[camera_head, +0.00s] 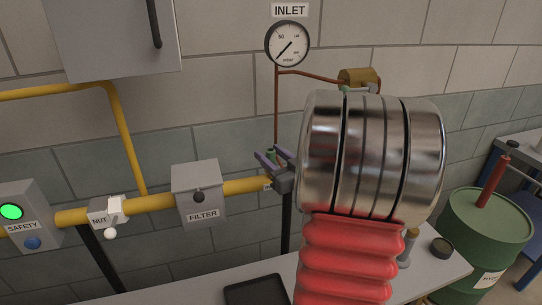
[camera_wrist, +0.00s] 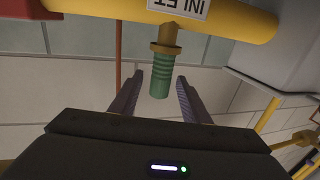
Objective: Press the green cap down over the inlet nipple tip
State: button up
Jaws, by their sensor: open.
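The green cap (camera_wrist: 159,80) is ribbed and sits in line with the brass inlet nipple (camera_wrist: 168,40), its end against the brass collar. How far it covers the nipple tip is hidden. The nipple stands on a yellow pipe labelled INLET (camera_wrist: 235,20). My gripper (camera_wrist: 160,75) is open, with one purple finger on each side of the cap and a visible gap to both. In the head view my gripper (camera_head: 271,155) is at the pipe's right end, right of the filter box. The cap (camera_head: 270,154) shows there only as a small green patch between the fingers.
A pressure gauge (camera_head: 288,44) with a thin copper line (camera_head: 276,105) rises close behind my gripper. The grey filter box (camera_head: 200,191) is left of it. A bench (camera_head: 195,287) holding a dark tray (camera_head: 254,290) is below.

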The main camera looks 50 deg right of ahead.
jog(key=shift+s, duration=0.15)
jog(key=v, duration=1.3)
jog(key=shift+s+a, duration=0.15)
jog(key=shift+s, duration=0.1)
jog(key=shift+w, duration=0.1)
dwell(0.6)
